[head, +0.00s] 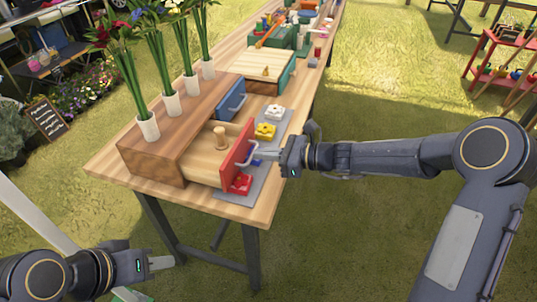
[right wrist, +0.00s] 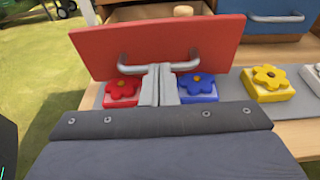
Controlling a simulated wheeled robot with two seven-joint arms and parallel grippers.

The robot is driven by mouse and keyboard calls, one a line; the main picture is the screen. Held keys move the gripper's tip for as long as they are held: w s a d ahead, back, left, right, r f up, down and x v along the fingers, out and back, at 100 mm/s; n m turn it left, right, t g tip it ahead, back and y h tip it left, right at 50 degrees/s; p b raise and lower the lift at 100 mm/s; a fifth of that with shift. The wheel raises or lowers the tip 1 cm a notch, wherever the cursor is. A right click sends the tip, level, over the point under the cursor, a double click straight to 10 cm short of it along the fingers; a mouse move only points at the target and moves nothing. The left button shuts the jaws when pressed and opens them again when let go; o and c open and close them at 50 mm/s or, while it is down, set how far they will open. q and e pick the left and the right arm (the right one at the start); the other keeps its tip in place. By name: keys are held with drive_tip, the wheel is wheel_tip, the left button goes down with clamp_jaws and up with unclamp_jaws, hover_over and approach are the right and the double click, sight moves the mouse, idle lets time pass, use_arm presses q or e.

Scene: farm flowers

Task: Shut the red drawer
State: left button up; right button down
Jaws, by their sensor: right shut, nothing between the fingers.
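The red drawer (head: 238,146) stands open in the wooden cabinet (head: 150,155) on the table. Its bare wood interior holds a round wooden peg (head: 220,138). Its red front shows in the right wrist view (right wrist: 150,42) with a grey bar handle (right wrist: 195,63). My right gripper (head: 259,152) is shut and empty, its fingertips at the handle, close to the red front; I cannot tell if they touch it. The fingers (right wrist: 160,72) cover the handle's middle. My left gripper (head: 163,263) is low at the left, away from the table; its finger gap is unclear.
A blue drawer (head: 231,100) sits beside the red one. Red (head: 238,184), blue (right wrist: 197,87), yellow (head: 265,131) and white (head: 274,112) flower blocks lie on a grey mat (head: 234,197) before the drawers. White vases (head: 148,127) with flowers stand on the cabinet.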

drive_tip(key=x, duration=0.3)
drive_tip(key=r+x, duration=0.1)
drive_tip(key=x, duration=0.3)
drive_tip(key=r+x, duration=0.1)
drive_tip(key=x, duration=0.3)
drive_tip(key=shift+w+a+r, duration=0.1)
drive_tip(key=shift+w+a, duration=0.05)
drive_tip(key=shift+a, duration=0.25)
drive_tip(key=shift+r, duration=0.1)
drive_tip(key=shift+r, duration=0.1)
